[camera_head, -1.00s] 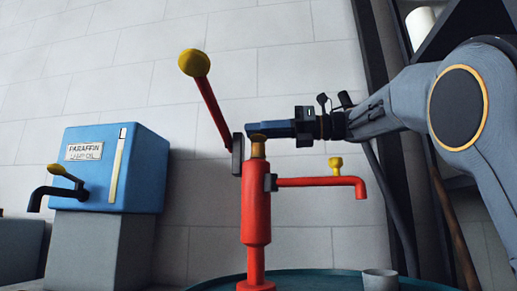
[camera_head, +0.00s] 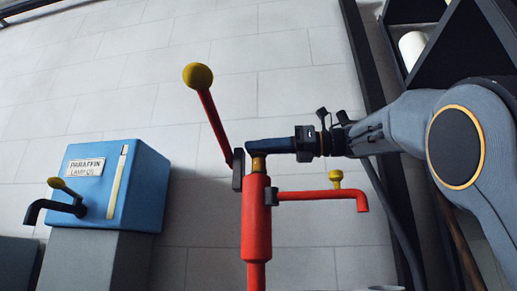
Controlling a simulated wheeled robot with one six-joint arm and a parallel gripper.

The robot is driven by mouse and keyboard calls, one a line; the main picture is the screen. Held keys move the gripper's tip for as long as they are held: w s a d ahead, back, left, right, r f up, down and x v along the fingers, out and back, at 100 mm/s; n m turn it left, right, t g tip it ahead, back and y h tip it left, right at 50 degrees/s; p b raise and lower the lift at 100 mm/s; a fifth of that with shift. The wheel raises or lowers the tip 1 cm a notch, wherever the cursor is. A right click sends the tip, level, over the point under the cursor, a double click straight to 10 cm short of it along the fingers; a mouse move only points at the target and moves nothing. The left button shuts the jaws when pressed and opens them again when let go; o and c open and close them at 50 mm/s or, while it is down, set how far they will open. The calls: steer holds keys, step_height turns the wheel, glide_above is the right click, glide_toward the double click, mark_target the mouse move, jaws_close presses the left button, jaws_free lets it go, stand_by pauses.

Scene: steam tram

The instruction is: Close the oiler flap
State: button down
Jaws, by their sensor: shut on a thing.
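A red pump (camera_head: 256,222) stands upright in the middle of the head view, with a small brass piece (camera_head: 259,164) at its top. My gripper (camera_head: 258,149) comes in from the right, level, with its dark jaws at that brass piece. The jaws are shut on it, and they hide its upper part. No part that is plainly a flap shows, and I cannot tell whether the brass piece is the oiler flap.
The pump's red lever (camera_head: 213,122) with a yellow knob rises up left. Its spout (camera_head: 318,195) with a yellow tap points right below my arm. A blue paraffin tank (camera_head: 138,190) stands left. A cup rim (camera_head: 385,288) shows at the bottom edge.

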steer(key=c, duration=1.7)
jaws_free()
steer(key=d, duration=0.2)
steer(key=s+d+p, duration=0.1)
steer(key=d, duration=0.4)
steer(key=shift+s+d+p, duration=0.2)
steer(key=shift+d+p, duration=0.15)
steer(key=shift+s, duration=0.1)
